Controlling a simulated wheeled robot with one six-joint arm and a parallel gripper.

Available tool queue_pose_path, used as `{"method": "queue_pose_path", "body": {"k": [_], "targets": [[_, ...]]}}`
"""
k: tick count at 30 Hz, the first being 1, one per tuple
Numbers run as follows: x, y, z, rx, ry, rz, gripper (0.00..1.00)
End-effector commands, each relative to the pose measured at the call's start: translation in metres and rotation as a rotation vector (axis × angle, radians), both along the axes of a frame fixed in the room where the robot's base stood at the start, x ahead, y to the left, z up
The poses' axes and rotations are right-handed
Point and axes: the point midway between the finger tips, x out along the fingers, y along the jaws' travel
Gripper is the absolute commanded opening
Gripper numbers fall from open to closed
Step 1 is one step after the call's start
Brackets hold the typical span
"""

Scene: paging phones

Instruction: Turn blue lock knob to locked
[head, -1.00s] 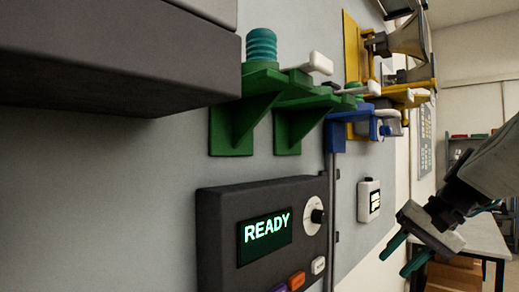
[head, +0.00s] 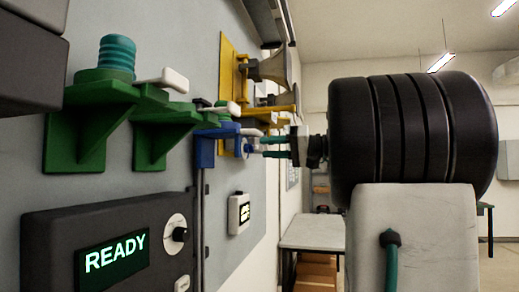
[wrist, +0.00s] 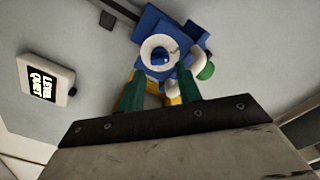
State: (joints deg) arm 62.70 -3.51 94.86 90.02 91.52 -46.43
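The blue lock knob (wrist: 160,56) sits at the centre of a round white dial (wrist: 150,42) on a blue bracket (wrist: 182,32) in the wrist view. The blue bracket (head: 204,150) also shows on the wall in the head view, with the small blue knob (head: 249,149) at its right side. My gripper (wrist: 158,76) is open, its two teal fingers apart, with their tips at the lower edge of the dial. In the head view my gripper (head: 264,147) points left at the knob. I cannot tell whether the fingers touch it.
Green brackets (head: 78,140) with a ribbed teal cylinder (head: 117,55) and a yellow bracket with a horn (head: 270,68) flank the blue one. Below are a dark READY panel (head: 60,235) and a white wall box (head: 239,213). A table (head: 312,233) stands behind.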

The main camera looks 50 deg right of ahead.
Motion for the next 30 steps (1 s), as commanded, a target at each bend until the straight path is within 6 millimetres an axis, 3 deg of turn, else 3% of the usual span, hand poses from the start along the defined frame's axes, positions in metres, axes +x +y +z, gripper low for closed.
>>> {"method": "queue_pose_path", "body": {"k": [6,16,17,20,30], "targets": [[0.023,0.013,0.000,0.001,0.000,0.001,0.35],[0.028,0.016,0.000,0.001,0.001,-0.001,0.35],[0.028,0.016,0.000,0.001,0.001,-0.001,0.32],[0.028,0.016,0.000,0.001,0.001,-0.001,0.04],[0.028,0.015,0.000,0.024,0.014,-0.001,0.03]]}}
